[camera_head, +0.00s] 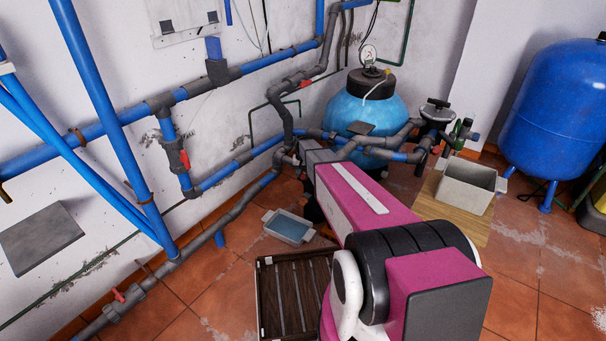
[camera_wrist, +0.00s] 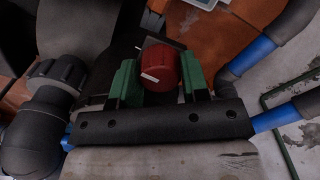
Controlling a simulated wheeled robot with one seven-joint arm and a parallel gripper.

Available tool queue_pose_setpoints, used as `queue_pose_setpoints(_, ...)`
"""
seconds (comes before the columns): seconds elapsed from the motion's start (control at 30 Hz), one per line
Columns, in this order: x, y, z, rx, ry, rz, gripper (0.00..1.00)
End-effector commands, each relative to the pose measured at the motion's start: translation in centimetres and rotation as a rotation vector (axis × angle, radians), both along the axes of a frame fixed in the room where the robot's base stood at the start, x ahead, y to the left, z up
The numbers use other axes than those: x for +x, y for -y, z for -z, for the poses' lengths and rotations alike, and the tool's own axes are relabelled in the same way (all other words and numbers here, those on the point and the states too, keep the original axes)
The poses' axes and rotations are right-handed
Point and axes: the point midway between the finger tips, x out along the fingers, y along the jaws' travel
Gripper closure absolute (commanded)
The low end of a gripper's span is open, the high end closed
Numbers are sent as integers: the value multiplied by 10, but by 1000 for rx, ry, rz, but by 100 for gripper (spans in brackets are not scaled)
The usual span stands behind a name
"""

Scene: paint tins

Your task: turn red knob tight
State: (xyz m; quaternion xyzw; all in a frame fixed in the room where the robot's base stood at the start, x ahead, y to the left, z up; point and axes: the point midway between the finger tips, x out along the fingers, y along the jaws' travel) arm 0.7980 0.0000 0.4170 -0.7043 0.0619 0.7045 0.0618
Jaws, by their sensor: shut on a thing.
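The red knob (camera_wrist: 162,68) shows in the wrist view as a short red cylinder with a white mark at its left side. My gripper (camera_wrist: 160,82) has its green fingers on either side of the knob and is shut on it. In the head view my pink and black arm reaches toward the pipes by the light blue tank (camera_head: 369,103). The knob and the fingertips cannot be made out there, as the arm blocks that spot.
Blue and grey pipes (camera_head: 205,184) run along the wall, with red valve handles (camera_head: 184,159). A large blue tank (camera_head: 556,110) stands right.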

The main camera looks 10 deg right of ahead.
Motion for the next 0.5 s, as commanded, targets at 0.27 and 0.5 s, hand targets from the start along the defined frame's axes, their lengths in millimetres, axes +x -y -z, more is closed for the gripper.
queue_pose_setpoints(0.27,0,0,-1,0,1,17,82)
queue_pose_setpoints(0.5,0,0,-1,0,1,17,52)
